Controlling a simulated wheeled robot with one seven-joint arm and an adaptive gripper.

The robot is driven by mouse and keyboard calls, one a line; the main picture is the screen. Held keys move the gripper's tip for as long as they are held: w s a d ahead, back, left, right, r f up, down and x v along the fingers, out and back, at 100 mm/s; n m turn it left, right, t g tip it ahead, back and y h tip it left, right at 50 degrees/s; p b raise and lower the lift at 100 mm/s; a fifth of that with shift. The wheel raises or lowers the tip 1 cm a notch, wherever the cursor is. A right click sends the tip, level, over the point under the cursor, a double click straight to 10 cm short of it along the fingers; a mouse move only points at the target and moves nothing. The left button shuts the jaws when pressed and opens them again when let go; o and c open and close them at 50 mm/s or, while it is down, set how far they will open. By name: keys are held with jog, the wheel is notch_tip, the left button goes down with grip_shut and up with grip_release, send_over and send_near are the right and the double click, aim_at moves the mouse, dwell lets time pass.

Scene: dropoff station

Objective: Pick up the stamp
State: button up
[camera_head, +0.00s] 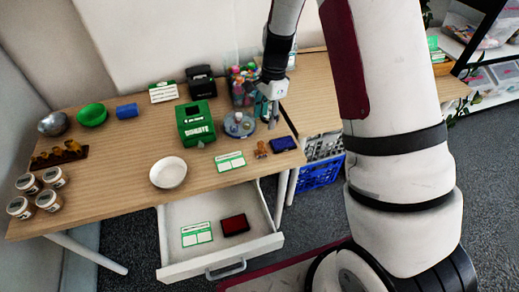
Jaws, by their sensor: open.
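A small brown object (261,149), which looks like the wooden stamp, sits near the table's front right edge. It is too small to make out in detail. A blue ink pad (284,144) lies just to its right, and a green-and-white card (230,161) lies to its left. My gripper (271,117) is open, pointing down, above and behind the brown object and apart from it. Nothing shows between its fingers.
A round blue-grey item (239,125) and a green donation box (196,124) stand left of my gripper. A white bowl (168,173) is at the front. Below, an open drawer (182,254) holds a card and a dark red pad (235,225).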

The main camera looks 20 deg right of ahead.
aim_at(261, 142)
jog(key=f, duration=0.8)
jog(key=shift+s+a, duration=0.1)
jog(key=shift+a, duration=0.3)
jog(key=shift+w+a+f+p, duration=0.1)
jog(key=shift+a+f+p, duration=0.1)
jog(key=shift+f, duration=0.75)
jog(key=shift+w+a+f+p, duration=0.1)
jog(key=shift+f+p, duration=0.05)
jog(key=shift+f, duration=0.85)
jog(key=shift+a+f+p, duration=0.1)
jog(key=shift+f+p, duration=0.1)
jog(key=shift+f, duration=0.75)
grip_shut()
